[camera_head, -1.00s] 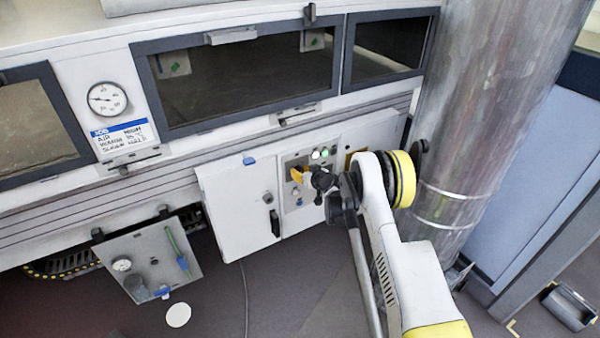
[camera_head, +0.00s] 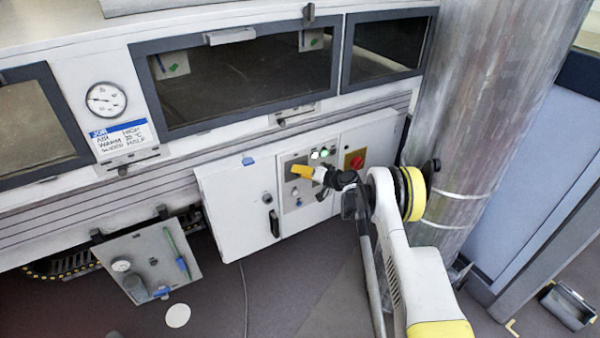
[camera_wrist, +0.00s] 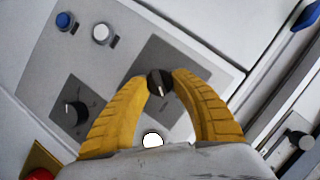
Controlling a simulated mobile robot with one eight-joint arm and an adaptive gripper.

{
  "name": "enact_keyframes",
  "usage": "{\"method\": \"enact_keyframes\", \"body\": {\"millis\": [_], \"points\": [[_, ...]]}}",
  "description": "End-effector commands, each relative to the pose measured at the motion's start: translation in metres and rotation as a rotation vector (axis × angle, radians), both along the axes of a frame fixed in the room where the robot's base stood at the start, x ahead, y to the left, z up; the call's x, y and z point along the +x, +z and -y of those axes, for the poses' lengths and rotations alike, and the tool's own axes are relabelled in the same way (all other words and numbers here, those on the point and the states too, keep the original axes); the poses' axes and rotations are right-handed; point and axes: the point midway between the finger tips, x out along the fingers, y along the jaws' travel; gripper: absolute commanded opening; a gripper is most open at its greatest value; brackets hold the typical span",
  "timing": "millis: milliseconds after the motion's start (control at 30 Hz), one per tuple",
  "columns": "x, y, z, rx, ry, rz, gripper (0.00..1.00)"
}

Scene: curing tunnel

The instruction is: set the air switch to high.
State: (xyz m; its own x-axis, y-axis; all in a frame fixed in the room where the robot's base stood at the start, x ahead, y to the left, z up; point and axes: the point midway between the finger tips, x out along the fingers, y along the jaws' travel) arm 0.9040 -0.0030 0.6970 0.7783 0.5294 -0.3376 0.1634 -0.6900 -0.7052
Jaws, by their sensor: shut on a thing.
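My gripper (camera_head: 302,171) is at the grey control plate on the white cabinet. In the wrist view its yellow fingers (camera_wrist: 160,90) are shut on a black rotary knob (camera_wrist: 160,83) with a pale pointer mark. The knob sits on a darker grey plate, whose lettering I cannot read, so I cannot tell by label that it is the air switch. In the head view the fingers hide this knob. A second black knob (camera_wrist: 75,114) with a pale mark is to the left in the wrist view, clear of the fingers.
Blue (camera_wrist: 64,20) and white (camera_wrist: 101,33) buttons are near the knobs. A red switch (camera_head: 356,160) on yellow is beside the control plate. The job card (camera_head: 120,137) reads air high. A steel column (camera_head: 470,100) stands right of my arm.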

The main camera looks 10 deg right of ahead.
Motion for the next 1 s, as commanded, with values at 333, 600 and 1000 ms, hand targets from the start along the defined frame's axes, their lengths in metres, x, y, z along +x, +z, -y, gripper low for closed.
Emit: {"method": "enact_keyframes", "body": {"millis": [333, 600, 1000], "points": [[0.0003, 0.0010, -0.0015, 0.032, 0.002, -0.009, 0.00], [0.0004, 0.0011, -0.0014, 0.031, 0.001, -0.009, 0.42], [-0.0021, 0.0017, 0.0017, 0.029, 0.000, -0.009, 0.54]]}}
